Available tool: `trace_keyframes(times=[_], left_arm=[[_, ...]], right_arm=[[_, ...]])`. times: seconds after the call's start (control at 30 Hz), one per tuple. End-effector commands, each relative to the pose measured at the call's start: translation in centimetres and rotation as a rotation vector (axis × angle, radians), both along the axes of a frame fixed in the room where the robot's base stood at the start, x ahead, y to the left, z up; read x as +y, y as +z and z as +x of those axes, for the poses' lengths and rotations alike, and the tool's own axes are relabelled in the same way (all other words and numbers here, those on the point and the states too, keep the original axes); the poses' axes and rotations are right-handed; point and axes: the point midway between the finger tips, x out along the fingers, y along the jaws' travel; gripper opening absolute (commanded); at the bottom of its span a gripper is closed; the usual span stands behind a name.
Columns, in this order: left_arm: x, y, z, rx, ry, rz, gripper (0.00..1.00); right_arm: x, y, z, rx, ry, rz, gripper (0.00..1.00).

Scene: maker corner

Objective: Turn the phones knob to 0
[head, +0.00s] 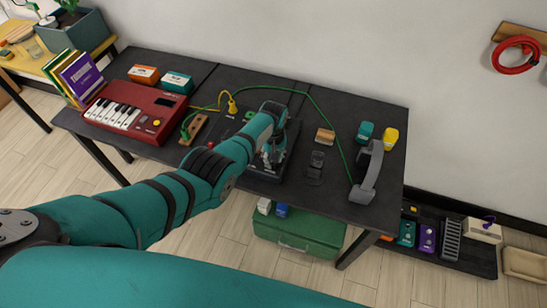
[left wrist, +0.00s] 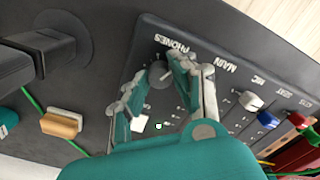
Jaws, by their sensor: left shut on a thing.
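The mixer (head: 290,160) is a dark box on the black table, partly hidden by my left arm in the head view. In the left wrist view its panel (left wrist: 145,35) carries the printed words PHONES and MAIN, upside down. The grey phones knob (left wrist: 159,74) sits by the PHONES label. My left gripper (left wrist: 168,72) has its fingers on either side of this knob and is shut on it; the gripper also shows in the head view (head: 271,158). The knob's pointer and the 0 mark cannot be made out. My right gripper is not in view.
White, blue and red knobs (left wrist: 267,119) sit along the mixer beside the gripper. A green cable (head: 325,118) runs behind the mixer. A dark stand (head: 316,165) is close to its right.

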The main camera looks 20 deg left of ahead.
Motion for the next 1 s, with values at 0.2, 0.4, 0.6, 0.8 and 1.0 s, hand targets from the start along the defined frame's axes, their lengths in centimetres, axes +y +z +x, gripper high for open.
trace_keyframes(times=[0.2,0.4,0.6,0.8,1.0], left_arm=[[0.1,0.2,0.2,-0.007,0.000,0.001,0.00],[0.1,0.2,0.2,-0.005,0.000,0.001,0.41],[0.0,0.1,0.1,-0.002,-0.001,0.000,0.48],[0.0,0.2,0.1,-0.002,-0.001,0.000,0.48],[0.0,1.7,0.1,-0.004,-0.001,-0.001,0.48]], right_arm=[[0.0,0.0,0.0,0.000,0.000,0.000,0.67],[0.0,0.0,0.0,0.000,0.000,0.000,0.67],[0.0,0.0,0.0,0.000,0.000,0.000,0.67],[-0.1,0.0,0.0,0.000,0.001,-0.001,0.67],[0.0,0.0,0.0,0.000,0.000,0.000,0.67]])
